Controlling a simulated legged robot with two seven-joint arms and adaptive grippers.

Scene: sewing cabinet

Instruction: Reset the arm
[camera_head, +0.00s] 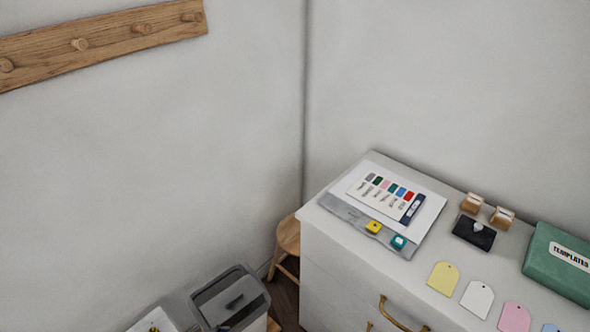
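Neither of my arms nor my grippers shows in the head view. I cannot see whether they are open or shut, or whether they hold anything. The view shows a white cabinet (335,240) at the lower right, in the corner of two pale walls.
The cabinet top bears a color chart (391,196), yellow (374,227) and teal (398,242) small items, a black box (474,233), several paper tags (443,277) and a green templates box (560,262). A grey bin (230,299), wooden stool (289,236) and peg rail (110,39) also show.

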